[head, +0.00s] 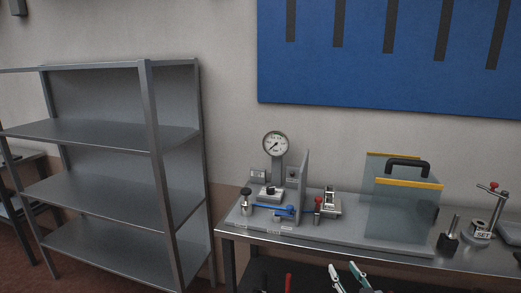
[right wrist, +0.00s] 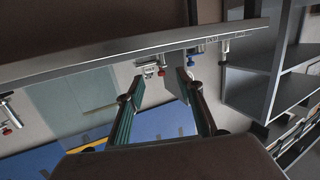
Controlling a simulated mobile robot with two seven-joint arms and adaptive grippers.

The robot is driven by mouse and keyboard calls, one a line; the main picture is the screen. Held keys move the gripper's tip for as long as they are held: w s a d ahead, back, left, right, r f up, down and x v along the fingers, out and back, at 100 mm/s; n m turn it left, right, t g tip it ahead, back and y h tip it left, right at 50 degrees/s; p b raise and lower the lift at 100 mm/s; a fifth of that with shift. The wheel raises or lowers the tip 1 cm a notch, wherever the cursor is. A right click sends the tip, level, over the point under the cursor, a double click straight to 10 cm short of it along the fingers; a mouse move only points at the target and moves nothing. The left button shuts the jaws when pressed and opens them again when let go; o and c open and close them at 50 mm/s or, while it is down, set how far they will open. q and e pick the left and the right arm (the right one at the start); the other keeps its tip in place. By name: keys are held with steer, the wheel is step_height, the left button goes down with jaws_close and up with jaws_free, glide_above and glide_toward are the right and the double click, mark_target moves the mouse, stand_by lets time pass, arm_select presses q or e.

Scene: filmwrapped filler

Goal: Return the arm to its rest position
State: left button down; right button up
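My right gripper (head: 345,272) shows at the bottom edge of the head view, in front of and below the bench top, with only its pale teal fingertips in the picture. In the right wrist view its two green fingers (right wrist: 161,96) stand well apart, with nothing held between them. The bench and its devices appear upside down beyond the fingers. The rest of the right arm is out of the head view. My left gripper is not in view.
A metal bench (head: 400,252) carries a pressure gauge (head: 276,144), blue and red valve handles, and a clear guard with a black handle (head: 408,164). An empty grey shelf unit (head: 120,190) stands left. A blue board (head: 400,80) hangs on the wall.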

steer(key=s+a+f+n+g, duration=0.1)
steer(key=s+f+g, duration=0.2)
steer(key=s+f, duration=0.8)
steer(key=s+a+f+n+g, duration=0.1)
steer(key=s+f+g, duration=0.2)
steer(key=s+f, duration=0.9)
steer(key=s, duration=0.7)
steer(key=shift+s, duration=0.15)
